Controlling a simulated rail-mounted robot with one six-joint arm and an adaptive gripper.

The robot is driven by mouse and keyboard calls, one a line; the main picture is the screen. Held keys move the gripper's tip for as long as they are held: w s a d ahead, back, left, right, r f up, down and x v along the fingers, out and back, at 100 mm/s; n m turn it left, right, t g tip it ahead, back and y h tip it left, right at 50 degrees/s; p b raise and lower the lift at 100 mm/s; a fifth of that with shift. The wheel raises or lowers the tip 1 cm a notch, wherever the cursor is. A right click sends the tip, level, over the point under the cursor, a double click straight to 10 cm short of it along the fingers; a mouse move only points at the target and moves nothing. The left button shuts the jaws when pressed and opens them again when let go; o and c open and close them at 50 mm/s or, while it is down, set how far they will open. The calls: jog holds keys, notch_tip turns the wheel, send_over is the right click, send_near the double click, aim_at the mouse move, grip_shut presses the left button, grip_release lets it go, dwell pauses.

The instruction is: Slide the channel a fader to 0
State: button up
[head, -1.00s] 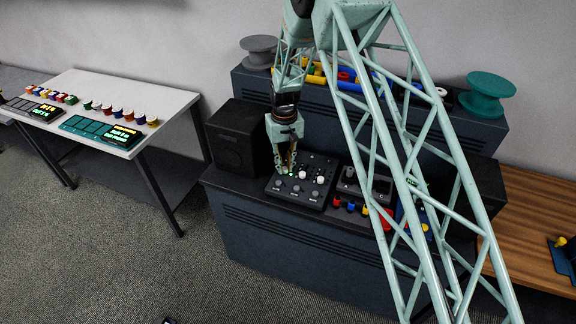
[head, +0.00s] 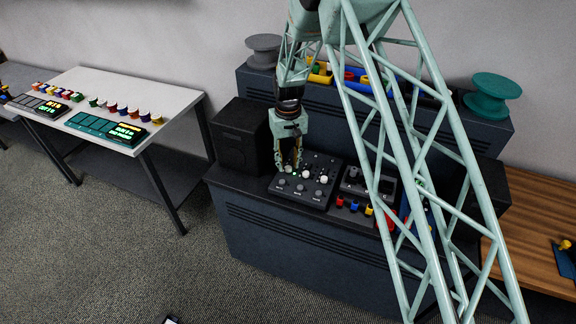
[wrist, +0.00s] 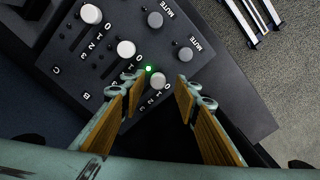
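The mixer panel (head: 328,204) lies on the dark console, with lettered channels, fader scales and mute knobs. In the wrist view its channel letters C and B show; the letter A is hidden. The outermost fader knob (wrist: 158,80), seemingly channel A, sits near its 0 mark beside a lit green light (wrist: 148,68). The B fader knob (wrist: 126,49) and C fader knob (wrist: 91,13) are white. My gripper (wrist: 158,77) is open, its two wood-coloured fingers on either side of the outermost knob with gaps. In the head view my gripper (head: 289,168) hangs over the panel's left side.
A black speaker (head: 238,140) stands just left of the panel. A grey unit (head: 367,183) and coloured plugs (head: 354,206) lie to its right. Teal (head: 491,96) and grey (head: 264,47) spools stand on the upper shelf. A white table (head: 130,85) is at left.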

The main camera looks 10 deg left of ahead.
aim_at(290, 169)
notch_tip(290, 169, up, 10)
jog(key=shift+r, duration=0.15)
dwell(0.5)
dwell(0.5)
jog(key=s+d+r+m+t+b, duration=0.1)
jog(key=s+d+r+b, duration=0.1)
jog(key=s+d+r, duration=0.35)
jog(key=s+d+r+b, duration=0.2)
jog(key=d+r, duration=0.4)
jog(key=r, duration=0.5)
jog(key=s+d+r+m+b, duration=0.1)
jog(key=s+d+r+b, duration=0.2)
jog(key=s+d+r, duration=0.8)
jog(key=s+d+r+m+t+b, duration=0.1)
jog(key=s+d+b, duration=0.15)
jog(key=s, duration=0.65)
jog(key=s+d+r+m+t+b, duration=0.1)
jog(key=s+d, duration=0.3)
jog(key=s, duration=0.5)
jog(key=s+d+f+b, duration=0.1)
jog(key=s+d+f, duration=0.1)
jog(key=s, duration=0.7)
jog(key=s+d+f+m+t+b, duration=0.1)
jog(key=s+d+f+b, duration=0.1)
jog(key=s, duration=0.7)
jog(key=shift+s+d+f, duration=0.15)
jog(key=shift+d+f, duration=0.1)
jog(key=shift+f, duration=0.05)
